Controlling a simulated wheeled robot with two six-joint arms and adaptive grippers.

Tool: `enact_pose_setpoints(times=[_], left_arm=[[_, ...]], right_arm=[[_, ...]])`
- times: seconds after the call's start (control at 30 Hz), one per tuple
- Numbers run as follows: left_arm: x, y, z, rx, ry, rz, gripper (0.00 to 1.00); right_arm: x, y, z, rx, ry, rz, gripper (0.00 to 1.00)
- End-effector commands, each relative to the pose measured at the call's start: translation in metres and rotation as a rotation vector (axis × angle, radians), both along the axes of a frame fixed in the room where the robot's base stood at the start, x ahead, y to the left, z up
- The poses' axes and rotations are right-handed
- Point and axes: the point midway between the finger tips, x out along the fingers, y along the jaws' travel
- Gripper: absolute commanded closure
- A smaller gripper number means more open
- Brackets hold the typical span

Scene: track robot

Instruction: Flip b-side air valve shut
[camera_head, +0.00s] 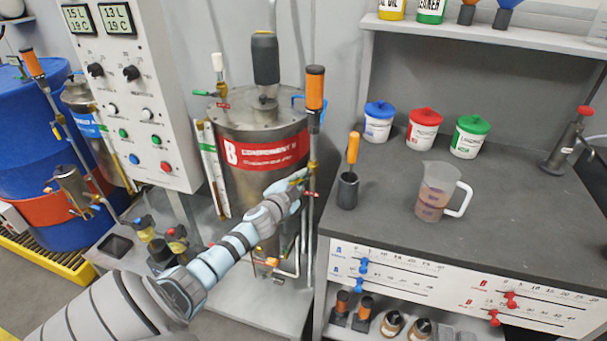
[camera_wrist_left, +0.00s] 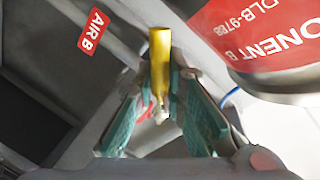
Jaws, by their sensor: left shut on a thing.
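The b-side air valve shows in the left wrist view as a yellow lever (camera_wrist_left: 160,55) beside a red "AIR B" tag (camera_wrist_left: 93,31). My left gripper (camera_wrist_left: 162,80) has its teal pads on either side of the lever and is shut on it. The lever stands up out of the fingertips in that view. In the head view my left gripper (camera_head: 298,182) is at the pipe on the right of the steel "B" tank (camera_head: 232,182), and its fingers mostly hide the valve there. My right gripper is in neither view.
An orange-handled pump (camera_head: 314,90) rises just above the gripper. A grey control cabinet (camera_head: 135,80) stands left of the tank. The workbench (camera_head: 390,215) on the right holds a measuring jug (camera_head: 436,192), a black cup (camera_head: 347,190) and lidded tubs (camera_head: 424,130).

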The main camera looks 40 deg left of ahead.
Motion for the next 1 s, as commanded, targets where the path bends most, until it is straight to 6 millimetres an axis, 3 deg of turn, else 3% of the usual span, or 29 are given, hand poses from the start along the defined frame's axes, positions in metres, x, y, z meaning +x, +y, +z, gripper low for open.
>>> enact_pose_setpoints(times=[0.4,1.0], left_arm=[[-0.001,0.003,0.012,0.345,0.163,-0.002,1.0],[-0.002,0.004,0.018,0.619,0.292,-0.003,1.0]], right_arm=[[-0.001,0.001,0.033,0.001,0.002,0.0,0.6],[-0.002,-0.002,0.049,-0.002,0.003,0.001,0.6]])
